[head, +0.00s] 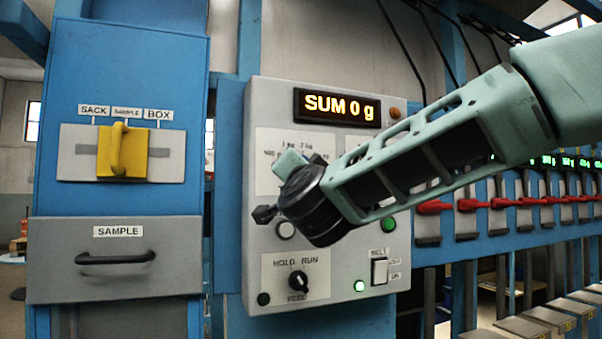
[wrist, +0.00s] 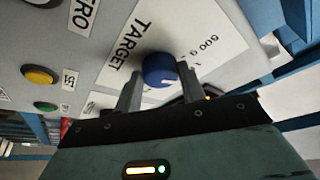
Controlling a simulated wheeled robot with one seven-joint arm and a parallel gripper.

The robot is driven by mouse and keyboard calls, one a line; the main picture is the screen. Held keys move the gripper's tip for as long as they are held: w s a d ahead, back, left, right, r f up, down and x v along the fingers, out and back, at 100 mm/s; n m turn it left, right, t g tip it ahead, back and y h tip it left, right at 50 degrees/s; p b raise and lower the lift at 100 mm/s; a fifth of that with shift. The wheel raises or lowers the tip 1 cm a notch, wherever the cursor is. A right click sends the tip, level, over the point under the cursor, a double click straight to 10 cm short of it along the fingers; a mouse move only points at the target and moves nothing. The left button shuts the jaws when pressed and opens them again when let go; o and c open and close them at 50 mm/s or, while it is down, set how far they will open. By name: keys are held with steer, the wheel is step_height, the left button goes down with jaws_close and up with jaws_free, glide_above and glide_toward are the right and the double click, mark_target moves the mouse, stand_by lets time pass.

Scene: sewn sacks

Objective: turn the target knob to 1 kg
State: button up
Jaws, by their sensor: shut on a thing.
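The target knob (wrist: 159,70) is a round blue knob in the wrist view, on a white label (wrist: 220,40) that reads TARGET. A short pale mark shows on the knob's edge nearer my gripper. My gripper (wrist: 159,76) has one finger on each side of the knob and is shut on it. In the head view my wrist and arm cover the knob and part of the scale. The 1 kg mark shows small at the label's top in the head view (head: 292,137). Which mark the knob points to is hard to tell.
The grey control box (head: 262,105) has a display (head: 337,107) reading SUM 0 g. A yellow handle (head: 122,150) and a SAMPLE drawer (head: 115,262) are at left. Red levers (head: 472,205) line the right.

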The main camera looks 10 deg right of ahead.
stand_by(0.3)
steer(key=o, duration=1)
steer(key=shift+s, duration=0.1)
steer(key=b+v, duration=0.3)
steer(key=v, duration=1.4)
steer(key=shift+s+a+b, duration=0.1)
steer(key=shift+b, duration=0.2)
steer(key=shift+a+f, duration=0.1)
